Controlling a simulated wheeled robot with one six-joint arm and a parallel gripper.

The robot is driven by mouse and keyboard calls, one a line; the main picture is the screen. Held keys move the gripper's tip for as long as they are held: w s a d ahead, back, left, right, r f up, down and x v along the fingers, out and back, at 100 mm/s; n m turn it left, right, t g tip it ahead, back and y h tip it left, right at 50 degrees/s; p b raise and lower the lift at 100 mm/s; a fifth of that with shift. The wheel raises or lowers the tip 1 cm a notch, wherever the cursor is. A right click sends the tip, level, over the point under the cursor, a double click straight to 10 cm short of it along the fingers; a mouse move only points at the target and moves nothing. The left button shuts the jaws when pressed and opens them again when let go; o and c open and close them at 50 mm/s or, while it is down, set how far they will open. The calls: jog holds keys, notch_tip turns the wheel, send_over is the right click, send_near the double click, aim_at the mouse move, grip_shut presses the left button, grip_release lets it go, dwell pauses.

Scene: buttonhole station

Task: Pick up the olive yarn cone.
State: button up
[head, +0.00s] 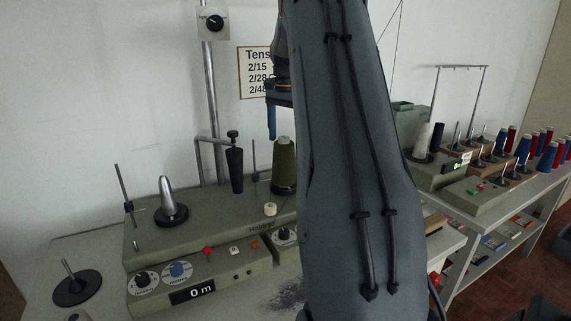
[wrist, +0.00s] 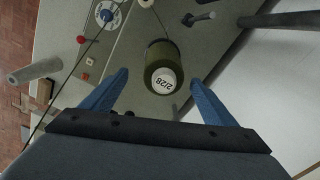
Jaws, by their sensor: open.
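The olive yarn cone (head: 284,166) stands upright on the grey-green winding machine (head: 190,228) in the head view, its right side close to my arm. In the wrist view the olive cone (wrist: 163,67) is seen from above, with a white top marked 2/28.
A black tensioner (head: 235,168) and a thin rod stand left of the cone. A silver spindle (head: 167,197) stands further left, and a tall pole (head: 209,100) rises behind. At right, a shelf unit (head: 500,205) carries black, white, red and blue cones.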

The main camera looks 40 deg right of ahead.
aim_at(284, 154)
jog(key=shift+w+a+f+p, duration=0.15)
jog(key=shift+f+p, duration=0.4)
jog(key=shift+f, duration=1.2)
jog(key=shift+w+f+p, duration=0.15)
jog(key=shift+f+p, duration=0.4)
jog(key=shift+f, duration=1.2)
jog(key=c, duration=1.3)
jog(key=shift+r, duration=0.1)
